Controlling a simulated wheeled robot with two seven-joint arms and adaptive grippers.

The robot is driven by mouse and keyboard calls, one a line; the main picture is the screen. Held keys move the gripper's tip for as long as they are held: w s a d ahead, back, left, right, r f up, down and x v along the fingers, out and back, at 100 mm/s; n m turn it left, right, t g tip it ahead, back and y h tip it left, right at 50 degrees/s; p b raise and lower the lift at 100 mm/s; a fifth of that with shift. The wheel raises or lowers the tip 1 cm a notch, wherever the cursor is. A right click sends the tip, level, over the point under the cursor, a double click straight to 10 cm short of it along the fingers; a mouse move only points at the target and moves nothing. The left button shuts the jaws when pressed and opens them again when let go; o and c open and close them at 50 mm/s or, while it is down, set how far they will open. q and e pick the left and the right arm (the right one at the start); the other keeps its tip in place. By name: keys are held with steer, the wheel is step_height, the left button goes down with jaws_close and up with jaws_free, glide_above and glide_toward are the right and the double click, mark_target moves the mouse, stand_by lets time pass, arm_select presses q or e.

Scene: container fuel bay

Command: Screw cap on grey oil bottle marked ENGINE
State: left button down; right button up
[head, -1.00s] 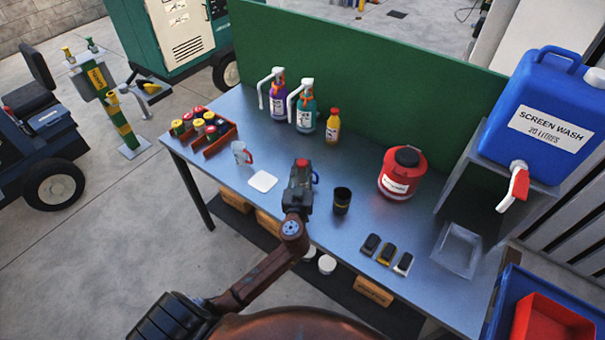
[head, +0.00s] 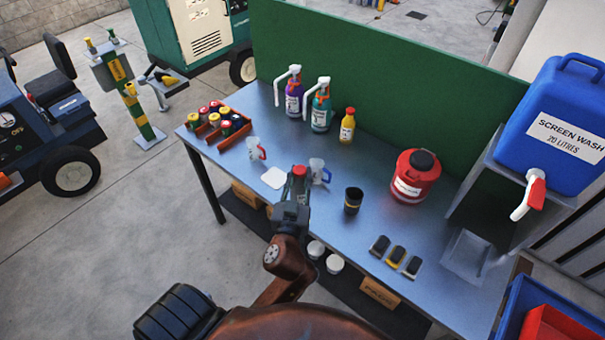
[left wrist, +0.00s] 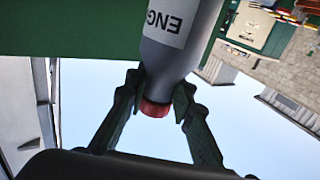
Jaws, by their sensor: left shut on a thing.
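The grey oil bottle (left wrist: 180,45) shows in the left wrist view, its white label cut off after "ENG". That view is upside down, with sky at the bottom, so the bottle stands upright with its red cap (left wrist: 154,107) uppermost. The cap sits at the bottle's mouth; how tight it is I cannot tell. My left gripper (left wrist: 161,95) is shut on the bottle around its neck and shoulder, close by the cap. In the head view the left gripper (head: 297,187) is over the table's front part, the red cap above it, and hides most of the bottle. My right gripper is not in view.
On the table (head: 300,240) a jug with a blue handle (head: 318,170) stands just behind my gripper, and a black cup (head: 353,200) to its right. A red-handled jug (head: 255,149) and a white pad (head: 274,178) are left. A red drum (head: 412,180) stands further right.

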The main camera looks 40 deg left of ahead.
arm_select(q)
steer(key=s+d+f+m+t+h, duration=0.1)
steer(key=s+d+f+m+h, duration=0.1)
steer(key=d+f, duration=0.4)
steer(key=s+d+f+m+h, duration=0.3)
steer(key=s+d+f+h, duration=0.1)
steer(key=d, duration=0.3)
steer(key=shift+d+f+t+h+b, duration=0.3)
steer(key=shift+d+f+t+h, duration=0.1)
steer(key=shift+f+h, duration=0.5)
